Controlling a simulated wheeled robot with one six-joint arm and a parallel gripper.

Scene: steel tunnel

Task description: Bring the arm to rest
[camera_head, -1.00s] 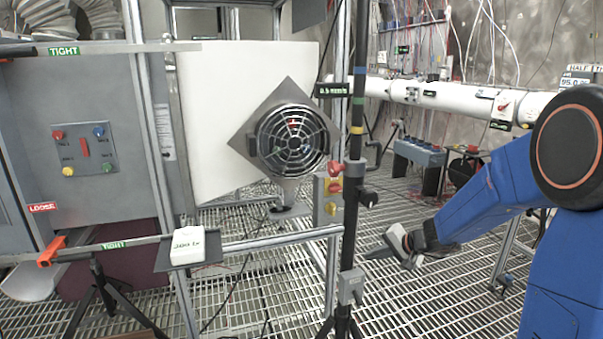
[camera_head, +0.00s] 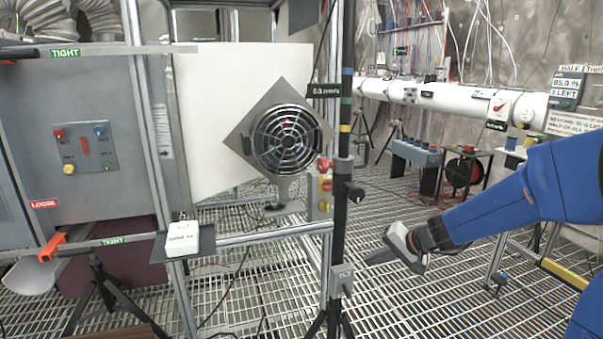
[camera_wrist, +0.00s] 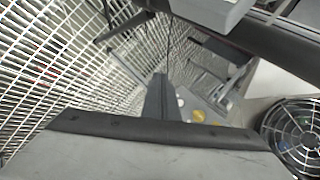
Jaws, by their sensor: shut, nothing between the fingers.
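My blue arm (camera_head: 515,195) reaches in from the right side of the head view, its forearm sloping a little down to the left. My gripper (camera_head: 372,258) is at its end, above the floor grating and to the right of the black pole. Its fingers are together and point left. Nothing shows between them. In the wrist view, the shut fingers (camera_wrist: 157,98) stand over the grating, and the round fan guard shows at the lower right.
A black pole (camera_head: 341,170) with knobs and a box stands left of my gripper. Behind it are a round fan (camera_head: 285,140) and a white panel (camera_head: 225,90). A long white tube (camera_head: 450,95) runs across the back right. Open grating (camera_head: 440,300) lies below the gripper.

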